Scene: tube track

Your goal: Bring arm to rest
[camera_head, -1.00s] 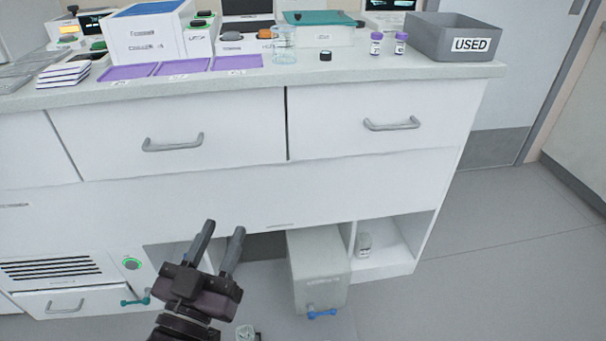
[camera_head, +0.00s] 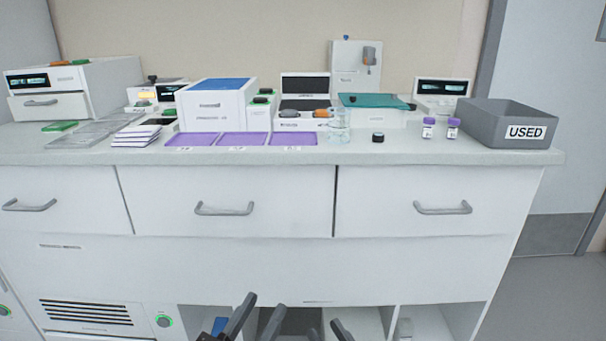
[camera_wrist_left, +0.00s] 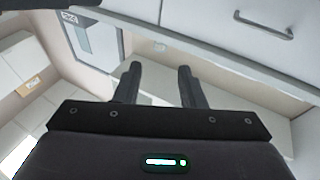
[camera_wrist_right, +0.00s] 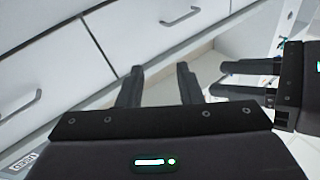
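My left gripper (camera_head: 264,303) shows at the bottom edge of the head view, in front of the counter's lower part. Its two dark fingers stand apart with nothing between them in the left wrist view (camera_wrist_left: 158,78). My right gripper (camera_head: 325,329) is just to its right, with only its fingertips showing in the head view. In the right wrist view (camera_wrist_right: 160,80) its fingers are apart and empty. The other gripper's fingers (camera_wrist_right: 242,80) show close beside it there. Both arms are mostly out of the head view.
The white counter (camera_head: 445,158) stands ahead, with drawers and open shelves below. On it are purple trays (camera_head: 243,139), a glass beaker (camera_head: 339,128), a black cap (camera_head: 378,137), two purple-capped vials (camera_head: 428,128) and a grey USED bin (camera_head: 480,126). Open floor (camera_head: 550,300) lies at the right.

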